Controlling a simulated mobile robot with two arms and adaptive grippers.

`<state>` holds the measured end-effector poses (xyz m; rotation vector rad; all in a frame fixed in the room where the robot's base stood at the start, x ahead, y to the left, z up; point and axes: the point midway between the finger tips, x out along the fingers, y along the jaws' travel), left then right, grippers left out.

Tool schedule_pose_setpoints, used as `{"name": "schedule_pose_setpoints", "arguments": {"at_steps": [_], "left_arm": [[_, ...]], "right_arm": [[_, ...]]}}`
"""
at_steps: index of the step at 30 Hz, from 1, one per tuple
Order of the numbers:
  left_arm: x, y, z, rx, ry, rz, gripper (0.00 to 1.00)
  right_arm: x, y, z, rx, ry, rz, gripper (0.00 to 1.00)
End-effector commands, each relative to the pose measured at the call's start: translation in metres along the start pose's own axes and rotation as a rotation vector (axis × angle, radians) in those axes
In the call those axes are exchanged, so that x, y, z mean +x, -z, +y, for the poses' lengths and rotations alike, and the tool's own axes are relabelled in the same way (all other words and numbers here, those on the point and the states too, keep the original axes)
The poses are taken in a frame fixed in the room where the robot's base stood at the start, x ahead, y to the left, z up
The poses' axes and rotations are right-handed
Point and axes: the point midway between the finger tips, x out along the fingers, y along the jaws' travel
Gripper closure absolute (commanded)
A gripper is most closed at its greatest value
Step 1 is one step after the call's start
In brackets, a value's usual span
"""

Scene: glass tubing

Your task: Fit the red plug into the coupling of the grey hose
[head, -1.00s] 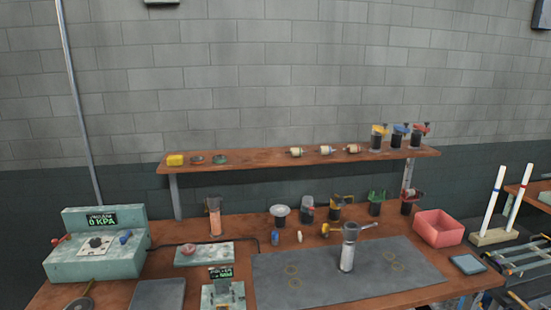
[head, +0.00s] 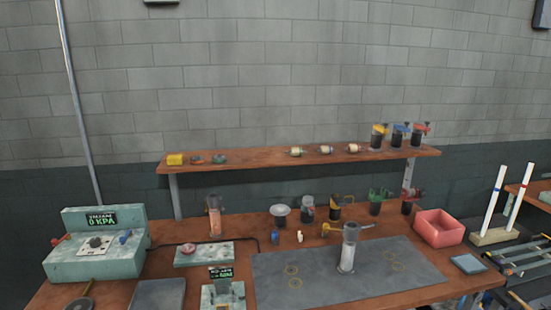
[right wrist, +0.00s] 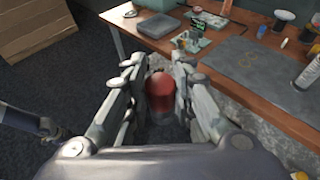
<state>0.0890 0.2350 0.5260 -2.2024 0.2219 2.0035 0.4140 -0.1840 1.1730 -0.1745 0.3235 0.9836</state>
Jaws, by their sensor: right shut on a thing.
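My right gripper (right wrist: 161,78) is shut on a red plug (right wrist: 160,92) with a rounded top, in the right wrist view. The plug sits between the fingers, in front of the bench's front edge and apart from the bench top. Its lower end is hidden between the fingers. A dark arm with a grey end, which looks like my left gripper (right wrist: 48,128), shows at the left of that view; its jaws are too small to read. Neither gripper shows in the head view. I cannot make out the grey hose or its coupling in any view.
A grey mat (head: 300,289) on the bench bears a pale canister (head: 348,254) with a side nozzle. A pink-red bin (head: 440,230) stands to its right. A green gauge box (head: 95,262) is at the left. A shelf (head: 270,160) with small parts runs behind.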

Motion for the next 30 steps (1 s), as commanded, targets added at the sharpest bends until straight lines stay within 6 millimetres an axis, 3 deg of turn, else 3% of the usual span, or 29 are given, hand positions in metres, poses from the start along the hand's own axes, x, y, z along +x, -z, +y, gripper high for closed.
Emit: {"name": "schedule_pose_setpoints", "arguments": {"at_steps": [6, 13, 30], "left_arm": [[0.0, 0.0, 0.0, 0.0, 0.0, 0.0, 0.6], [0.0, 0.0, 0.0, 0.0, 0.0, -0.001, 0.6], [0.0, -0.001, 0.0, 0.0, 0.0, -0.003, 0.6]], "right_arm": [[-0.005, -0.014, 0.006, -0.019, -0.037, -0.01, 1.0], [-0.007, -0.016, 0.009, -0.023, -0.057, -0.013, 1.0], [0.003, 0.011, -0.008, 0.017, 0.038, -0.009, 1.0]]}}
